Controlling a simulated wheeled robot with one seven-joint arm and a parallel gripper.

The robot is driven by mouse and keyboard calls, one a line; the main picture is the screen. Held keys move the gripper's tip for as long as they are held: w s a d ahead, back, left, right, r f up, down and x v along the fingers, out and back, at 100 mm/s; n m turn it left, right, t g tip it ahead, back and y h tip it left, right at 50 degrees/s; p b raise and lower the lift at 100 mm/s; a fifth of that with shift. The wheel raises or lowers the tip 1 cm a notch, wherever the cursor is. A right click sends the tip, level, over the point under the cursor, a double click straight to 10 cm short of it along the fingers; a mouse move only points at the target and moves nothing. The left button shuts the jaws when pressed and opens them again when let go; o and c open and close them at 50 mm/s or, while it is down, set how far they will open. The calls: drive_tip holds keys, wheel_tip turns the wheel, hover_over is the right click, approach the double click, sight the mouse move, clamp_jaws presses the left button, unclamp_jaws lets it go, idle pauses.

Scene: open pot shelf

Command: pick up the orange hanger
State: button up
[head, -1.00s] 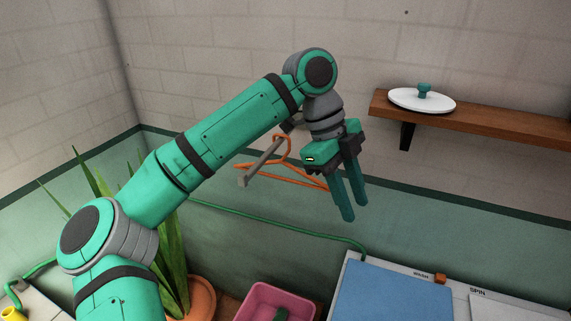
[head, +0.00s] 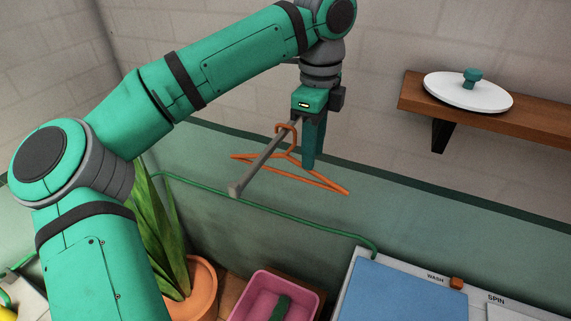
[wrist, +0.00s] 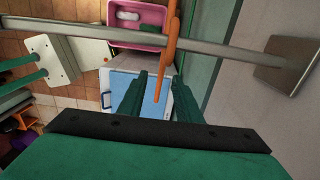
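The orange hanger (head: 327,183) hangs by its hook from a grey rod (head: 262,160) that sticks out from the wall. My gripper (head: 309,164) points down at the hanger, and its fingers overlap in the head view. In the wrist view the two fingers (wrist: 158,103) are apart with a gap between them. The hanger (wrist: 170,50) shows there nearly edge-on, with its lower end in line with the gap. No contact between fingers and hanger is visible, and I cannot tell the exact depth between them.
A wooden shelf (head: 545,121) at right holds a white lid (head: 447,92) with a teal knob. Below are a pink tub (head: 252,300), a blue-topped washer (head: 400,297) and a potted plant (head: 201,290). The rod (wrist: 220,50) crosses close above my fingers in the wrist view.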

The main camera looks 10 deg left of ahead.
drive_tip(key=shift+w+f, duration=0.15)
drive_tip(key=shift+f, duration=2.9)
drive_tip(key=shift+c, duration=0.3)
drive_tip(key=shift+w, duration=0.1)
clamp_jaws()
